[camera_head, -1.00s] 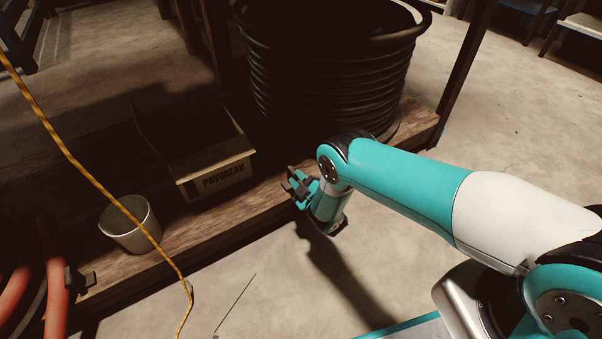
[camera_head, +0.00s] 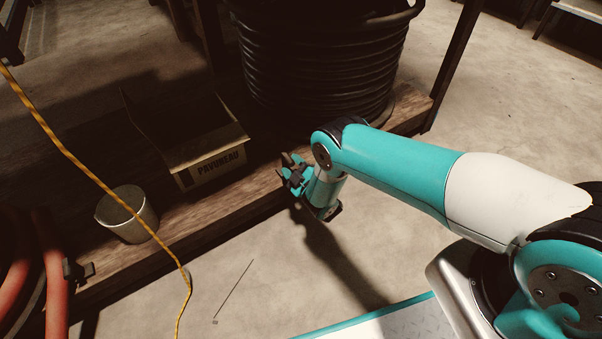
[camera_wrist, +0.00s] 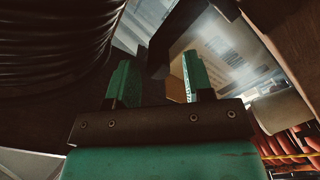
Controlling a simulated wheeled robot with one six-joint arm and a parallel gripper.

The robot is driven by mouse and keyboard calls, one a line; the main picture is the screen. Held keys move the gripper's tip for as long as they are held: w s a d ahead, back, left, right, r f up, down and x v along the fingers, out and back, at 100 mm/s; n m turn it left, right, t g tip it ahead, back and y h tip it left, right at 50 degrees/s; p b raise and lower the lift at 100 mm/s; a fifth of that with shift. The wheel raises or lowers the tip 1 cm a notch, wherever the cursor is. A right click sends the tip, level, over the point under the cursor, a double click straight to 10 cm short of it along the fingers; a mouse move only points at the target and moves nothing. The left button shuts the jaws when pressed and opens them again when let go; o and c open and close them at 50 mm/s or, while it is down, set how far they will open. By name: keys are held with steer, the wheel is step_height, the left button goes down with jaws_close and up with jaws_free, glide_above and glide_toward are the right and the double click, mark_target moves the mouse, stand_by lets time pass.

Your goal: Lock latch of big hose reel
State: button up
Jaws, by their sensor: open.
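The big hose reel (camera_head: 318,70) is a wide stack of black coiled hose on the wooden shelf, at top centre of the head view. It also fills the upper left of the wrist view (camera_wrist: 45,40). I cannot make out its latch in either view. My gripper (camera_head: 288,170) is low, at the shelf's front edge, below and left of the reel in the head view. In the wrist view its two teal fingers (camera_wrist: 160,82) stand apart with nothing held between them. A dark angled bar (camera_wrist: 178,38) shows beyond the fingers; I cannot tell what it is.
A box lettered PAVUNEAU (camera_head: 208,168) and a metal can (camera_head: 127,214) stand on the wooden shelf (camera_head: 190,238) left of my gripper. Red hoses (camera_head: 55,275) are at lower left. A yellow cord (camera_head: 95,180) crosses the left side. A dark post (camera_head: 455,65) rises right of the reel.

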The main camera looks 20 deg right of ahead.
steer(key=shift+s+d+r+p, duration=0.25)
steer(key=shift+s+p, duration=0.25)
steer(key=shift+p, duration=0.45)
steer(key=p+v, duration=0.8)
steer(key=v, duration=0.8)
steer(key=shift+f, duration=0.25)
steer(key=shift+a, duration=0.1)
